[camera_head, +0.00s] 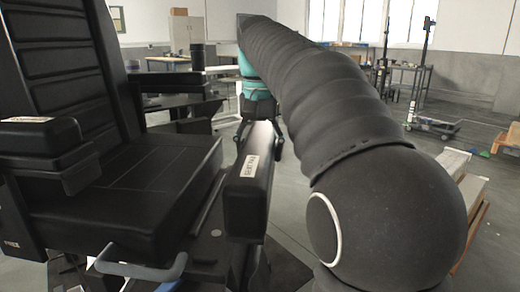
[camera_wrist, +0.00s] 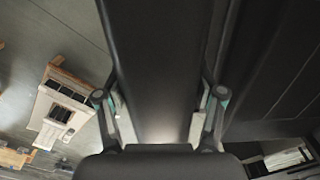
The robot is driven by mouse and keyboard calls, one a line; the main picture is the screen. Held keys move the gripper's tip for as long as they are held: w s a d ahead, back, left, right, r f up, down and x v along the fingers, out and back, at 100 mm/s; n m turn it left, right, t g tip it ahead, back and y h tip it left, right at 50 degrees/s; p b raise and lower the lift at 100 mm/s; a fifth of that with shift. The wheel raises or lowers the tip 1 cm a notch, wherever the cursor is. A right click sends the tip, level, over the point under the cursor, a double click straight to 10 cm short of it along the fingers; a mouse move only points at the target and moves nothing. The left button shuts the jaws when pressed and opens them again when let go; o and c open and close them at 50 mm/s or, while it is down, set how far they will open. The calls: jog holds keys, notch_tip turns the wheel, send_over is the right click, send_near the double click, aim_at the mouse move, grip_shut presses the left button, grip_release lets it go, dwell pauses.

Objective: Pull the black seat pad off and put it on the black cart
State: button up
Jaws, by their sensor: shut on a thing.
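A long black pad with a white label (camera_head: 248,190) lies along the right side of a black seat (camera_head: 135,190). In the wrist view the long black pad (camera_wrist: 163,65) runs between the two fingers of my gripper (camera_wrist: 163,118), which is shut on it. In the head view my gripper (camera_head: 258,106) is at the far end of this pad, partly hidden by my arm. I cannot tell whether the pad is lifted off its support. A dark, flat-topped stand (camera_head: 170,82) behind the seat may be the black cart; I cannot tell.
A second black labelled pad (camera_head: 40,135) is on the seat's left side, beside the tall backrest (camera_head: 65,60). A grey handle (camera_head: 140,268) sticks out at the seat front. Pale boxes (camera_head: 465,185) stand at right. A low trolley (camera_head: 432,125) stands on open floor.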

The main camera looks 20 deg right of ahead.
jog(key=shift+r+p, duration=0.4)
jog(key=shift+r, duration=0.1)
dwell(0.6)
jog(key=shift+r, duration=3.3)
jog(key=shift+s, duration=0.1)
